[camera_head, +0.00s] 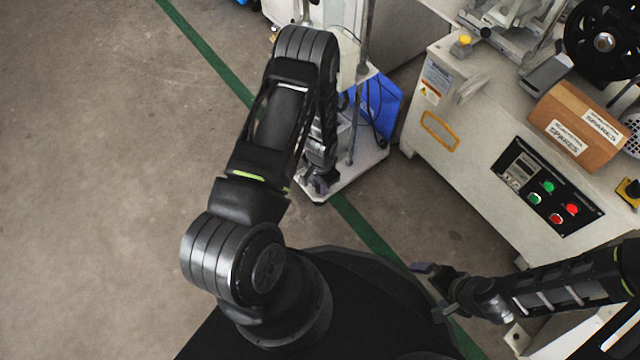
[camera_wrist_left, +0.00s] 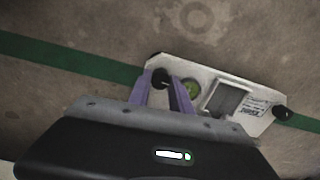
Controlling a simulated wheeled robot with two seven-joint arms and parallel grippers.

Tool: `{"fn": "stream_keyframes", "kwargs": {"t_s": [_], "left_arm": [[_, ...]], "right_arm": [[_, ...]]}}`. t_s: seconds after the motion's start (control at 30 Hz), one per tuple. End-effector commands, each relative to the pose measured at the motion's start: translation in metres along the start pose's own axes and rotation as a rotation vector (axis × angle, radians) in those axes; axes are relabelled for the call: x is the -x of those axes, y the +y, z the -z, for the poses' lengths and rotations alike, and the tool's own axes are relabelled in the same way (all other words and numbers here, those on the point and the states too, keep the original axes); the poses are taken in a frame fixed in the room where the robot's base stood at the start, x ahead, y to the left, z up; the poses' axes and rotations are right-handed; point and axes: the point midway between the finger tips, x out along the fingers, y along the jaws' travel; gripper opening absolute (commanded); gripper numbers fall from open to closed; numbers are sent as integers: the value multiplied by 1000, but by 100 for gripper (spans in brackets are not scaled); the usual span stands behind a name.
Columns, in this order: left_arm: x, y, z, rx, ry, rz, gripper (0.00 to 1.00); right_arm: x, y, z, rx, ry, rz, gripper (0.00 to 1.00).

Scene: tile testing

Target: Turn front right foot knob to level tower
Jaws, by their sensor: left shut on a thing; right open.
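The tower's white base plate (camera_head: 352,172) stands on the floor in the upper middle of the head view, with a thin upright pole (camera_head: 358,110) on it. In the left wrist view, a black foot knob (camera_wrist_left: 160,77) sits at the plate's left corner. My left gripper (camera_wrist_left: 163,92) is shut on this knob, with a finger on either side. A green round bubble level (camera_wrist_left: 191,88) is on the plate beside it; its bubble is too small to read. A second black knob (camera_wrist_left: 281,112) is at the right corner. My right gripper (camera_head: 432,290) is open and empty, low on the right.
A beige machine (camera_head: 470,165) with a control panel (camera_head: 548,187) fills the right side, and a cardboard box (camera_head: 578,127) rests on it. A blue object (camera_head: 380,103) is by the tower. A green floor line (camera_head: 210,58) crosses beneath. The floor at left is clear.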

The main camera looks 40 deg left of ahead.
Motion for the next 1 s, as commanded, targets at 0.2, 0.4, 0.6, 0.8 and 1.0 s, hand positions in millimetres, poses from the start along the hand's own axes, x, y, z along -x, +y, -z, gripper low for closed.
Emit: {"fn": "stream_keyframes", "kwargs": {"t_s": [0.2,0.4,0.6,0.8,1.0], "left_arm": [[-1,0,0,1,0,0,26],[0,0,0,2,0,0,42],[0,0,0,2,0,0,47],[5,0,0,2,0,0,47],[33,0,1,2,2,0,47]], "right_arm": [[0,0,0,0,0,0,100],[0,0,0,0,0,0,100],[0,0,0,0,0,0,100],[3,-1,0,0,-1,0,100],[17,-5,-1,1,-7,0,100]]}}
